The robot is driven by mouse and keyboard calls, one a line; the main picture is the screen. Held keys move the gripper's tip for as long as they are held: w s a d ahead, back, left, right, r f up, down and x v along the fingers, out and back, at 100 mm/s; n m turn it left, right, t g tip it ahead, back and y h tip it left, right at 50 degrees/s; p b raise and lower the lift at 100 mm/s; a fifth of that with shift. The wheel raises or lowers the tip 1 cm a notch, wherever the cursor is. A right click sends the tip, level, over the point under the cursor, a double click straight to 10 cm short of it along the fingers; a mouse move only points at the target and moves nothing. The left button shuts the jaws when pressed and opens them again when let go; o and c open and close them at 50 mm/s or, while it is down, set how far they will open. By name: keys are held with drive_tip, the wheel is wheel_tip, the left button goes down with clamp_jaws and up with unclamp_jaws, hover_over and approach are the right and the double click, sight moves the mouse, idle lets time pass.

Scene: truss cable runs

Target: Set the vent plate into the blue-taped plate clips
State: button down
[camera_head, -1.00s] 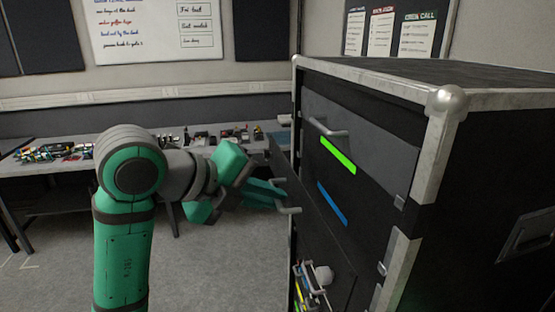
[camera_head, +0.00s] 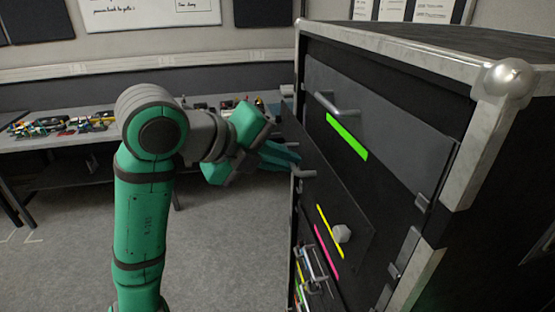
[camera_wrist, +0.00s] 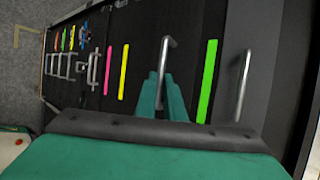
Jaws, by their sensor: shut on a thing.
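The vent plate (camera_head: 322,178) is a dark, flat panel with a grey bar handle (camera_head: 304,173) on its front. It stands upright at the face of the black cabinet, between the green tape and the yellow tape. My gripper (camera_head: 290,160) is shut on this handle; the wrist view shows the green fingers (camera_wrist: 163,98) around the handle bar (camera_wrist: 166,45). The blue tape of the clips does not show now. The plate seems to stand over that place. I cannot tell whether the plate is seated or just in front of the clips.
Above the plate is another panel with green tape (camera_head: 347,138) and its own handle (camera_head: 341,104). A bench (camera_head: 60,142) with parts stands behind; the floor left is clear.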

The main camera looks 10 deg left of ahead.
sight(311, 165)
drive_tip(key=shift+w+d+f, duration=0.1)
drive_tip(key=shift+w+d, duration=0.2)
drive_tip(key=shift+d, duration=0.7)
drive_tip(key=shift+w+d, duration=0.35)
drive_tip(key=shift+d, duration=0.6)
drive_tip(key=shift+w+d+f, duration=0.1)
drive_tip(key=shift+w+d, duration=0.2)
drive_tip(key=shift+d, duration=0.7)
drive_tip(key=shift+t+h, duration=0.3)
drive_tip(key=shift+h, duration=0.2)
drive_tip(key=shift+w, duration=0.1)
drive_tip(key=shift+s+d, duration=0.1)
drive_tip(key=shift+s, duration=0.15)
drive_tip(key=shift+w, duration=0.1)
drive_tip(key=shift+f, duration=0.8)
idle(1.1)
